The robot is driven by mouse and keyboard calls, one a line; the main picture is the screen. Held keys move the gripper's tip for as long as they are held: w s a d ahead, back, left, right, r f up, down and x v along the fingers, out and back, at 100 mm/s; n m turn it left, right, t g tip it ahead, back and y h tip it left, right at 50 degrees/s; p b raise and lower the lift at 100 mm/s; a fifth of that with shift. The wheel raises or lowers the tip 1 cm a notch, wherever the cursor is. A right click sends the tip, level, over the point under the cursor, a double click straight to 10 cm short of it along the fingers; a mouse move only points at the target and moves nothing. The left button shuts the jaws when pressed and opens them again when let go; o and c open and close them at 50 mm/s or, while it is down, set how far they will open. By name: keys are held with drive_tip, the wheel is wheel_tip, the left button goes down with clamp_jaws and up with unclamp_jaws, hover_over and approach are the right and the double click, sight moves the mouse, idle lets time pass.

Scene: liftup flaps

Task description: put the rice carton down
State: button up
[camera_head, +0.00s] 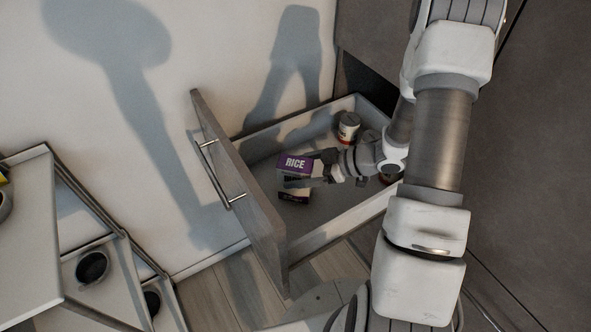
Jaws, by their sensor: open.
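The purple and white rice carton (294,164) is inside the open drawer (343,222), toward the front panel. My gripper (309,169) reaches into the drawer from the right, with its fingers around or beside the carton. The jaws are open. My fingers hide part of the carton, and I cannot tell whether they touch it. Another dark and white box (293,196) shows just below the carton in the picture. I cannot tell whether the carton rests on it or on the drawer floor.
A can (348,127) stands at the back of the drawer, with more items partly hidden behind my gripper. The drawer's front panel (241,180) has a metal handle (220,174). A tiered shelf unit (92,268) stands at the lower left. Wooden floor (222,290) shows between.

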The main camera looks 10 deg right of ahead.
sight(312, 168)
drive_tip(key=p+v, duration=0.2)
drive_tip(key=v, duration=0.4)
drive_tip(key=shift+s+d+r, duration=0.1)
drive_tip(key=shift+d+r, duration=0.05)
drive_tip(key=shift+d, duration=0.1)
